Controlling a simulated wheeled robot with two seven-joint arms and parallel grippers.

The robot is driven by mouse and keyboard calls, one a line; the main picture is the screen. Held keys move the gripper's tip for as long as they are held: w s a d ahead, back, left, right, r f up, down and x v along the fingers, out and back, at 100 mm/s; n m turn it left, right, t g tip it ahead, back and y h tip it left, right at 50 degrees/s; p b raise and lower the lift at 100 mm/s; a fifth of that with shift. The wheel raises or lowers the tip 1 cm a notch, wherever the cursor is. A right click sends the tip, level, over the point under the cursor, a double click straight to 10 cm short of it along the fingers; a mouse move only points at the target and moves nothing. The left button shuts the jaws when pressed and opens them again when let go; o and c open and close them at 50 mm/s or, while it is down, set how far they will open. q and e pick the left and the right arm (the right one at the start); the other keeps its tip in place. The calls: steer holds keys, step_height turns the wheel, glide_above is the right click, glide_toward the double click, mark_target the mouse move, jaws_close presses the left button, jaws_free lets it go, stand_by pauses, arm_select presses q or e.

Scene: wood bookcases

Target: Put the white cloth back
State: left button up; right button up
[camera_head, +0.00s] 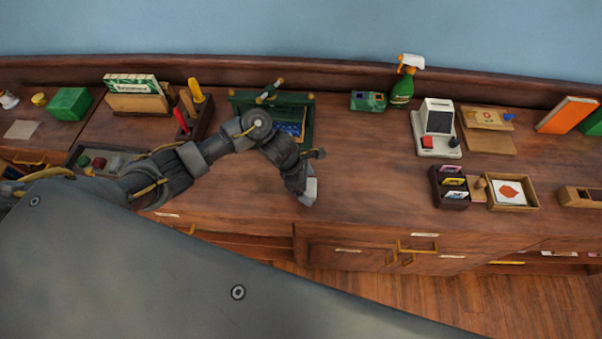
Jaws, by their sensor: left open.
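My left arm comes in from the left across the wooden counter. My left gripper (308,192) points down over the counter near its front edge, with its jaws open. A small white patch shows right at its fingertips; I cannot tell whether it is cloth or part of the gripper. A flat pale square (20,130) lies on the counter at the far left and may be the white cloth. My right gripper is not in view.
A green box (70,103), a green open case (311,112), a spray bottle (403,83), a white device (437,118), a dark card holder (447,190) and a wooden tray (529,203) stand on the counter. The counter (370,180) right of my gripper is clear.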

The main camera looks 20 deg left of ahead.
arm_select(q)
steer(key=v, duration=1.1)
steer(key=shift+a+r, duration=0.2)
steer(key=shift+r, duration=0.05)
